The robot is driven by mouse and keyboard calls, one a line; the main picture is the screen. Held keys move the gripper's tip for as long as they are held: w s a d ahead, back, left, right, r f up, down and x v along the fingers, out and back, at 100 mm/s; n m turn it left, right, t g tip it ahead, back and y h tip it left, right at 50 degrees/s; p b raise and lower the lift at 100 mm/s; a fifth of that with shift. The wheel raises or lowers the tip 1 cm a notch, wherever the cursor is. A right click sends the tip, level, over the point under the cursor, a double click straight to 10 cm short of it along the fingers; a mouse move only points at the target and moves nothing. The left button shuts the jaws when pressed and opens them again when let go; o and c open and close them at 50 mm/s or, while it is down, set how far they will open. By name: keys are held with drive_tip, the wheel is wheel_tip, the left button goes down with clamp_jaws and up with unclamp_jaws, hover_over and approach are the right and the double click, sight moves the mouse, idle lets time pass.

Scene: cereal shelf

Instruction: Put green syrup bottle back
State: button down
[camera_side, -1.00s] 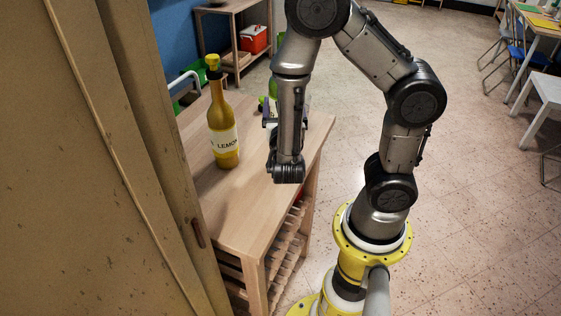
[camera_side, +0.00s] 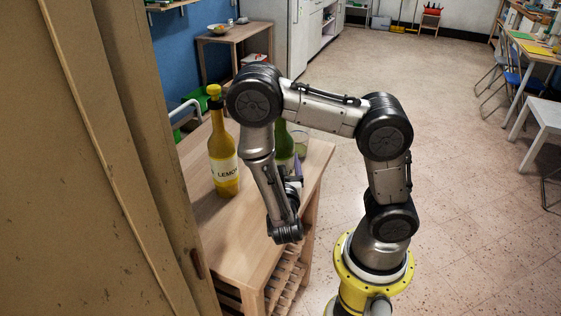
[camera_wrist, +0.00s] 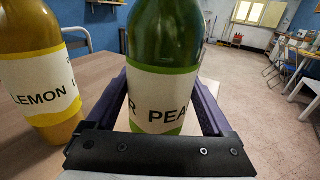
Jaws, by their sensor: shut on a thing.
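The green syrup bottle (camera_wrist: 165,45), with a white label reading "PEA", stands upright between my gripper's purple fingers in the wrist view. My gripper (camera_wrist: 160,100) is shut on its lower body. In the side view the green bottle (camera_side: 285,148) shows partly behind my arm, to the right of the lemon bottle. My gripper (camera_side: 296,178) is mostly hidden there by my wrist. The bottle's base is hidden, so I cannot tell whether it touches the table.
A yellow lemon syrup bottle (camera_side: 223,160) stands upright on the wooden table (camera_side: 225,225), left of the green bottle; it also shows in the wrist view (camera_wrist: 38,75). A clear glass (camera_side: 301,145) is near the far right edge. A brown cabinet panel (camera_side: 95,170) fills the left.

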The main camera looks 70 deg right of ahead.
unclamp_jaws()
drive_tip(key=shift+f, duration=0.15)
